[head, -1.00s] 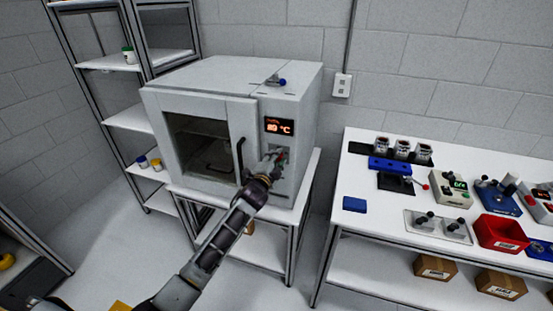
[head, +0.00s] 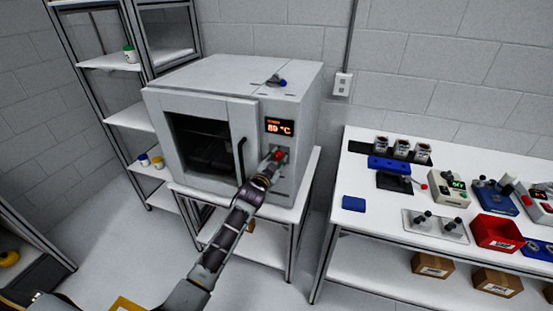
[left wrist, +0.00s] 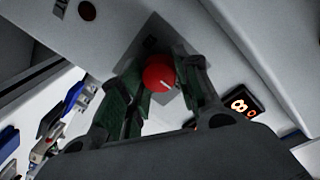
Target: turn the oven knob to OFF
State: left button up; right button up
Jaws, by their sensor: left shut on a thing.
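The white oven (head: 205,80) stands on a metal-legged table, its door closed. Its red knob (head: 280,155) is on the front panel below the lit display (head: 279,127), which seems to read about 89 °C. My left gripper (head: 275,159) reaches the panel from below left. In the left wrist view the round red knob (left wrist: 159,73), with a white pointer line, sits between the two fingers, which are shut on it. The line slants in that view. Any scale marks around the knob are hidden or too small to read. My right gripper is not in view.
The black door handle (head: 240,160) is just left of my arm. A white workbench (head: 347,245) with several devices and a red bin (head: 497,232) stands right. A shelf rack (head: 110,62) stands left.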

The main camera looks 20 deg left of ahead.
pick_arm(q)
jog(key=shift+f, duration=0.1)
jog(key=o, duration=1)
jog(key=shift+s, duration=0.15)
jog(key=s+a, duration=0.1)
jog(key=s, duration=1)
jog(key=shift+s+r, duration=0.25)
jog(key=shift+s, duration=0.1)
jog(key=shift+r+n, duration=0.1)
jog(key=shift+n, duration=0.2)
dwell(0.4)
